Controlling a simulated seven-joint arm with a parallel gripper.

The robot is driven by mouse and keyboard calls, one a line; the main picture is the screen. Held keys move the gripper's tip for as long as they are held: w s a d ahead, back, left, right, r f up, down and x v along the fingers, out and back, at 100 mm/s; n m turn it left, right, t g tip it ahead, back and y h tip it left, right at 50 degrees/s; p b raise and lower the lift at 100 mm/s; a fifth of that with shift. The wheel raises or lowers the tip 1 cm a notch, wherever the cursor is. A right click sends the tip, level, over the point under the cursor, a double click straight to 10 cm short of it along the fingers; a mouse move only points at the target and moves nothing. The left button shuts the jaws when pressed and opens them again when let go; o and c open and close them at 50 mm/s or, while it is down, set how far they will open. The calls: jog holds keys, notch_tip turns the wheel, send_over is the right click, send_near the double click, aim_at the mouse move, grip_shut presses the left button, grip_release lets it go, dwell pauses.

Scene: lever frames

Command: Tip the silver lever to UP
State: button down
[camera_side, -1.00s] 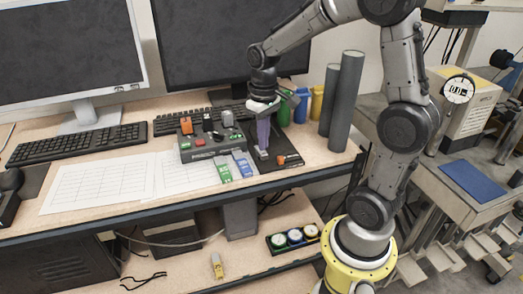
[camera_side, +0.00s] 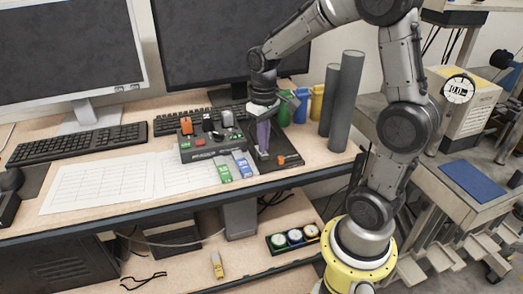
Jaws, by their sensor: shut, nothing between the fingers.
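A grey control box (camera_side: 208,150) stands on the desk. On its top are an orange-topped lever (camera_side: 186,125), a grey, silver-looking knob or lever (camera_side: 228,118) and a red button (camera_side: 199,143). I cannot tell for sure that the grey one is the silver lever. A dark flat plate (camera_side: 262,167) lies right of the box and carries a small orange piece (camera_side: 281,159). My gripper (camera_side: 263,154) points down over this plate, just left of the orange piece, with its purple fingers shut and empty. Contact with anything there is too small to tell; the fingers hide part of the plate.
Green and blue labelled strips (camera_side: 223,172) lie in front of the box. Paper sheets (camera_side: 98,184) cover the desk to the left. Keyboards (camera_side: 77,144) and monitors stand behind. Grey cylinders (camera_side: 345,100) and coloured containers (camera_side: 301,105) stand at the back right.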

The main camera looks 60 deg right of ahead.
jog(key=shift+f, duration=0.75)
dwell(0.3)
jog(key=shift+r, duration=3.55)
jog(key=shift+w+a+r, duration=0.1)
jog(key=shift+a+r, duration=0.1)
jog(key=shift+a, duration=0.05)
jog(key=s+a+r+n+t, duration=0.3)
jog(key=s+a+t, duration=0.2)
jog(key=s+a, duration=0.5)
jog(key=shift+s+t, duration=0.3)
jog(key=shift+s, duration=1.45)
